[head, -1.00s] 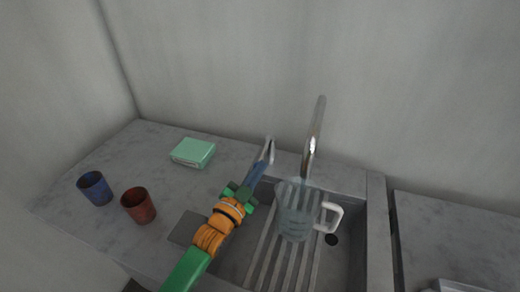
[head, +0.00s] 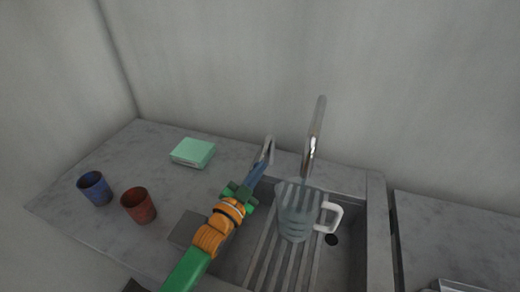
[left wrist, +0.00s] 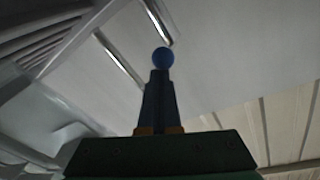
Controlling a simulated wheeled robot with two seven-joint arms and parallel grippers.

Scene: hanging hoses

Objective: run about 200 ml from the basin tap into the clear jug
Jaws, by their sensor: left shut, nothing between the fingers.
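The clear jug (head: 296,212) with a white handle (head: 331,216) stands on the slatted bottom of the basin (head: 345,262), under the chrome tap spout (head: 314,135). Grey bands show through its wall; I cannot make out a water level or a clear stream. My left gripper (head: 262,166) is shut, its fingertips at the thin metal lever (head: 269,148) left of the spout. I cannot tell whether they touch it. In the left wrist view a round blue knob (left wrist: 162,58) shows just beyond the shut fingers (left wrist: 158,95). My right gripper is out of view.
A blue cup (head: 95,188) and a red-brown cup (head: 138,205) stand on the counter at the left. A pale green box (head: 193,152) lies behind them. A dark drain hole (head: 331,239) shows right of the jug. The wall is close behind the tap.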

